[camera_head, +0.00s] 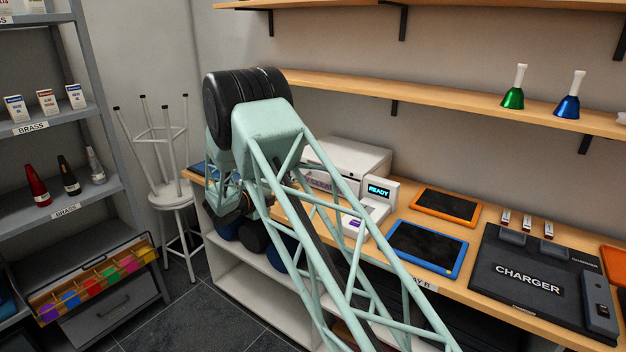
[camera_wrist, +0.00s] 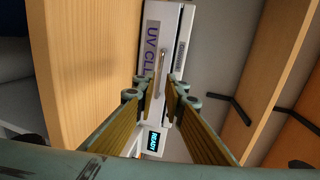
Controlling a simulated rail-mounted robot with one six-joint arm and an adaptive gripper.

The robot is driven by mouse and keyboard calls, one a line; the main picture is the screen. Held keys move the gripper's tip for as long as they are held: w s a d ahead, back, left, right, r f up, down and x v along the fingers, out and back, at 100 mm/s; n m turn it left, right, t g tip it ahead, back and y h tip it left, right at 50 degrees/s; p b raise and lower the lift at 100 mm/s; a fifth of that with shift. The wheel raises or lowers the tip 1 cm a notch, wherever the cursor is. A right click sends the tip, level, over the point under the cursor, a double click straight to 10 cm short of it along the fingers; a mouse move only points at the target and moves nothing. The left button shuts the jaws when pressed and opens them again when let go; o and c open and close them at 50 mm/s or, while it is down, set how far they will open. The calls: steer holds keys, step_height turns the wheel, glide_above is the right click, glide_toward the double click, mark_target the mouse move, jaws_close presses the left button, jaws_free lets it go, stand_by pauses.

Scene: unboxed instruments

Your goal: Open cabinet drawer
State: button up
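A white box-shaped cabinet (camera_head: 350,160) with purple "UV CL…" lettering stands on the wooden counter, partly behind my arm. In the wrist view its front (camera_wrist: 166,35) appears turned sideways, with a slim metal bar handle (camera_wrist: 160,68). My gripper (camera_wrist: 158,88) is open, with its two ochre-padded fingers apart. The handle appears in the gap between the fingertips; I cannot tell whether they touch it. In the head view my arm hides most of the gripper and the handle. The visible front looks shut.
A small device reading "READY" (camera_head: 379,191) stands right of the cabinet. Orange (camera_head: 446,205) and blue tablets (camera_head: 426,248) and a black charger (camera_head: 530,280) lie along the counter. A wall shelf (camera_head: 440,98) runs above. A grey drawer (camera_head: 110,308) sits under the left rack.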

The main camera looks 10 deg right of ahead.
steer(key=shift+w+d, duration=0.1)
steer(key=shift+b+x, duration=1.1)
steer(key=shift+x, duration=5.65)
jaws_close()
